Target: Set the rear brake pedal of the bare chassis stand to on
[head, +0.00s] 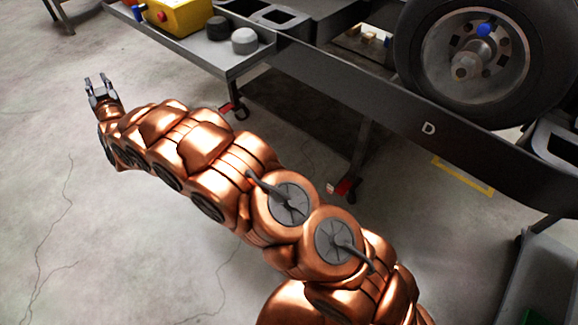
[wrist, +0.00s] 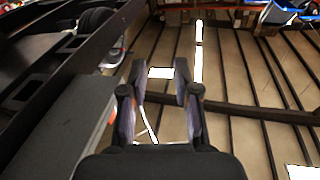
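My gripper (head: 101,82) is at the upper left of the head view, over bare floor and left of the stand, apart from it. Its fingers are parted and empty; the wrist view (wrist: 160,82) also shows a gap between them. A dark stand (head: 400,118) marked "D" carries a wheel at the upper right. Low on its legs are a red pedal (head: 342,187) at a caster in the middle and another red pedal (head: 230,106) farther back under the tray. I cannot tell which is the rear brake pedal, or whether either is on or off.
A grey side tray (head: 185,42) with a yellow box (head: 178,16) and grey knobs overhangs the farther pedal. A wheel (head: 470,60) sits on the stand. Concrete floor (head: 60,180) is clear at left. A yellow floor marking (head: 462,176) lies below the stand.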

